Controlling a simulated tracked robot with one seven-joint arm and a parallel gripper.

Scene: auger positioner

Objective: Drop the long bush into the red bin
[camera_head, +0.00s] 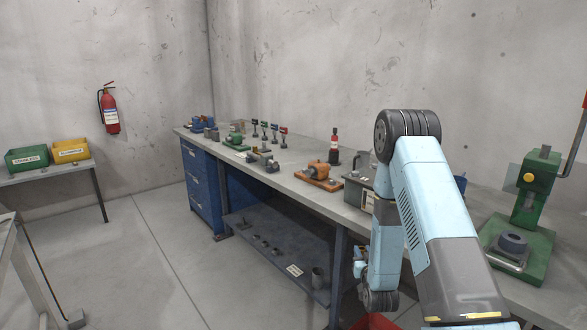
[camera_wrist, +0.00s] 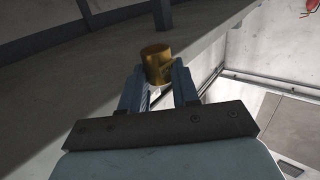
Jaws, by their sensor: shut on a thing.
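In the wrist view, my gripper (camera_wrist: 159,72) is shut on a short brass-coloured cylinder, the long bush (camera_wrist: 157,60), held between the fingertips with its far end sticking out past them. In the head view my own arm hangs down in front of the bench, and the bush and fingertips cannot be made out there. A red edge (camera_head: 378,322) shows at the bottom of the head view, below my arm. It may be the red bin, but most of it is cut off or hidden.
A long grey workbench (camera_head: 300,190) carries several fixtures, with a lower shelf (camera_head: 290,262) under it. A green press (camera_head: 527,205) stands at the right. Green (camera_head: 27,158) and yellow (camera_head: 71,151) bins sit on a side table at the left. The floor (camera_head: 150,260) between is clear.

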